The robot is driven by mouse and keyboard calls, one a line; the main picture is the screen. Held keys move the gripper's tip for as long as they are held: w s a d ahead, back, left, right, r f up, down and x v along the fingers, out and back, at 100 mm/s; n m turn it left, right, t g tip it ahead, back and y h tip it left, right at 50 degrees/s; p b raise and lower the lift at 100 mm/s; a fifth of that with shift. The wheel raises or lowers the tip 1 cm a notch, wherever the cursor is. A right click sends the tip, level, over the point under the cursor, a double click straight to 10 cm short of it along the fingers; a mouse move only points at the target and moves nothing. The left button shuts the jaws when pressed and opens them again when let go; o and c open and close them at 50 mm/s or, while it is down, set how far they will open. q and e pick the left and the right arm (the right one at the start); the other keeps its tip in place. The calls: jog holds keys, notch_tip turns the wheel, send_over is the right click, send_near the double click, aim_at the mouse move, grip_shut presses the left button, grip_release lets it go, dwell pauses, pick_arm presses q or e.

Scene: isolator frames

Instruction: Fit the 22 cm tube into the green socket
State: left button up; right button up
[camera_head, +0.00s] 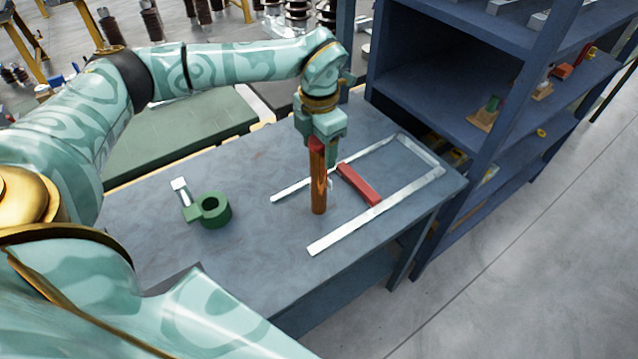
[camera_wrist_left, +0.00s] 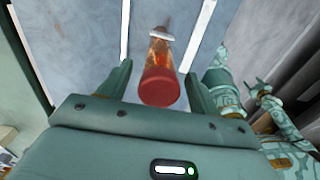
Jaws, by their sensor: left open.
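The orange-brown tube (camera_head: 318,185) with a red top stands about upright between the pale rails on the table. Its red end (camera_wrist_left: 160,90) faces the camera in the left wrist view. My left gripper (camera_head: 317,148) is at the tube's top, pointing down. Its fingers (camera_wrist_left: 165,85) are apart on either side of the red end, with gaps visible. Whether the tube's foot touches the table is hard to tell. The green socket (camera_head: 221,217), a ring with a round hole, lies to the left, its hole empty. Teal parts of mine at the right of the wrist view are too small to read.
A pale U-shaped frame (camera_head: 405,189) lies around the tube, with a red bar (camera_head: 358,185) between its rails. A small white-ended piece (camera_head: 181,187) adjoins the socket. Blue shelving (camera_head: 440,78) stands behind at the right. The blue-grey table (camera_head: 255,260) is clear in front.

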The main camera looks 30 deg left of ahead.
aim_at(319, 181)
pick_arm(q)
notch_tip(319, 181, down, 3)
jog(key=shift+r, duration=0.1)
jog(key=shift+r, duration=0.1)
grip_shut()
jog(key=shift+r, duration=0.15)
